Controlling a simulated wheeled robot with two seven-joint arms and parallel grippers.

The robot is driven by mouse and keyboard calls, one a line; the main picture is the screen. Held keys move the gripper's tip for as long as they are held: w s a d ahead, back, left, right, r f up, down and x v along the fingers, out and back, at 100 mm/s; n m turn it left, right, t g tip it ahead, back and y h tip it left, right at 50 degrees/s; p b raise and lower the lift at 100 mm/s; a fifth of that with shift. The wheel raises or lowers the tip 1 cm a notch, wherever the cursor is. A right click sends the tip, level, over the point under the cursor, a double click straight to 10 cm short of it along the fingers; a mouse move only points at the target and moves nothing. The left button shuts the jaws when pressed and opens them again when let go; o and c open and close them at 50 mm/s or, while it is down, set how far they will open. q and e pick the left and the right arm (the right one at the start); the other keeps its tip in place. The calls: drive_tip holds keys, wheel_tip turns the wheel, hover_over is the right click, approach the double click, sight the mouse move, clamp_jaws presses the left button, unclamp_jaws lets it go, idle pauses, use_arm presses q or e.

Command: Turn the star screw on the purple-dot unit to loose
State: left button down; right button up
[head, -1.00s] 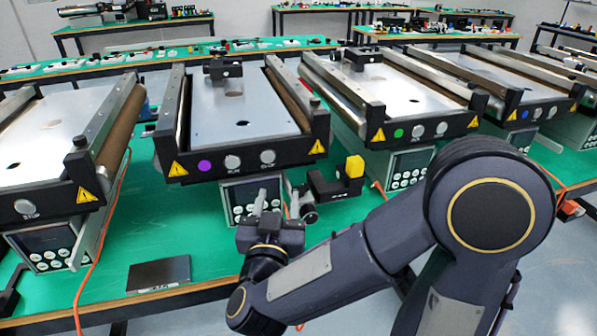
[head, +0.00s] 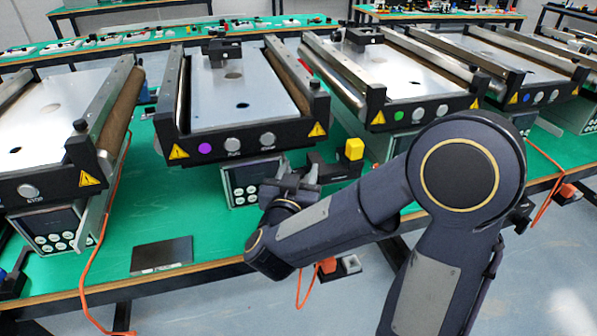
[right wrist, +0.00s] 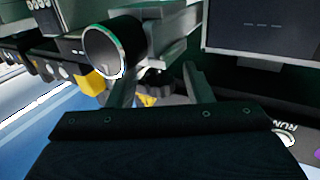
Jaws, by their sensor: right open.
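The purple-dot unit (head: 172,124) is a small conveyor with a pale belt and black frame, second from the left in the head view. Its purple dot (head: 205,148) is on the front bar. My right gripper (head: 297,179) is just right of the unit's control box (head: 238,186). In the right wrist view a dark lobed knob (right wrist: 156,82), seemingly the star screw, shows between and beyond the open fingers (right wrist: 160,90). I cannot tell whether they touch it. A metal cylinder (right wrist: 103,52) partly overlaps the left finger. The knob is hidden in the head view.
A black bracket with a yellow block (head: 354,149) stands right of the gripper. A dark flat plate (head: 162,255) lies near the table's front edge. Neighbouring conveyors stand on both sides. An orange cable (head: 112,215) runs down at the left.

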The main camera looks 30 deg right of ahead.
drive_tip(key=c, duration=1)
drive_tip(key=shift+n+t+y, duration=0.8)
drive_tip(key=shift+y, duration=0.2)
drive_tip(key=shift+n+t+y, duration=0.5)
drive_tip(key=shift+n+y, duration=0.2)
drive_tip(key=shift+y, duration=0.2)
drive_tip(key=shift+a+n+t+y+b, duration=0.1)
drive_tip(key=shift+n+t+y+b, duration=0.7)
drive_tip(key=shift+n+y+b, duration=1)
drive_tip(key=shift+y+p, duration=0.6)
